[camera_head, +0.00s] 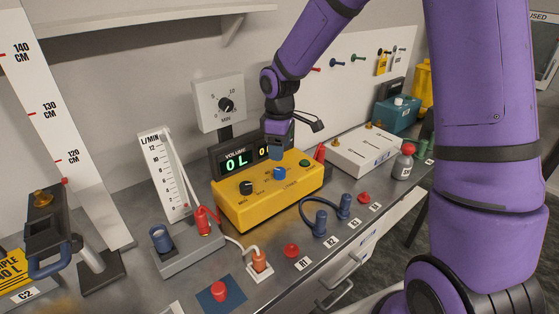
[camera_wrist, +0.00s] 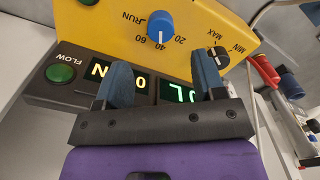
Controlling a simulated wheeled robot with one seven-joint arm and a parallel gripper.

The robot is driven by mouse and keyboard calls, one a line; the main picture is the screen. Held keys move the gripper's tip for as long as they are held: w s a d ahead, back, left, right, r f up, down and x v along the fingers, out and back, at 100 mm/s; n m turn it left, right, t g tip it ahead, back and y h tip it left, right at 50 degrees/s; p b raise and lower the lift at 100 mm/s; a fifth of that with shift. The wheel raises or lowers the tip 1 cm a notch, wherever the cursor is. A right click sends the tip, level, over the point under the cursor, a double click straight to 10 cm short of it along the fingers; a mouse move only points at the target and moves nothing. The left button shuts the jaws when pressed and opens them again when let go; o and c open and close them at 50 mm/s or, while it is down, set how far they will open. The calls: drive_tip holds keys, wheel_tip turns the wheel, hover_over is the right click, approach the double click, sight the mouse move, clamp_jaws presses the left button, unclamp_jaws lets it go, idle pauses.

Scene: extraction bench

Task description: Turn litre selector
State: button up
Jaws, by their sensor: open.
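The yellow control box (camera_head: 262,203) stands on the bench, and a blue knob (camera_head: 279,173) sits on its top. In the wrist view the blue knob (camera_wrist: 160,27) has 20, 40 and 60 marked around it, and its white line appears to point at 40. My gripper (camera_head: 277,152) is just above and behind the knob, over the back of the box. In the wrist view my gripper (camera_wrist: 162,72) has its two blue fingers spread, with nothing between them, and the knob lies beyond the tips. The volume display (camera_head: 236,162) reads 0 L; my gripper partly hides the panel.
A black MIN–MAX knob (camera_head: 246,187) and a green button (camera_head: 304,163) flank the blue knob. A flow gauge (camera_head: 164,175) with a red clip and hose stands left. A white slider box (camera_head: 365,149) stands right. Blue-ended cable (camera_head: 320,218) lies in front.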

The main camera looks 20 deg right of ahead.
drive_tip(key=shift+r, duration=1.7)
drive_tip(key=s+d+r+m+t+h, duration=0.1)
drive_tip(key=s+d+r+m+t, duration=0.3)
drive_tip(key=s+r, duration=0.95)
drive_tip(key=s+d+r+m, duration=0.1)
drive_tip(key=s+r+m, duration=0.1)
drive_tip(key=s, duration=0.6)
drive_tip(key=s+d+r+m+t+y, duration=0.1)
drive_tip(key=s+d+r+m, duration=0.1)
drive_tip(key=s, duration=0.6)
drive_tip(key=r+m, duration=0.1)
drive_tip(key=m, duration=0.1)
drive_tip(key=shift+m, duration=0.4)
drive_tip(key=shift+w, duration=0.1)
drive_tip(key=shift+c, duration=0.2)
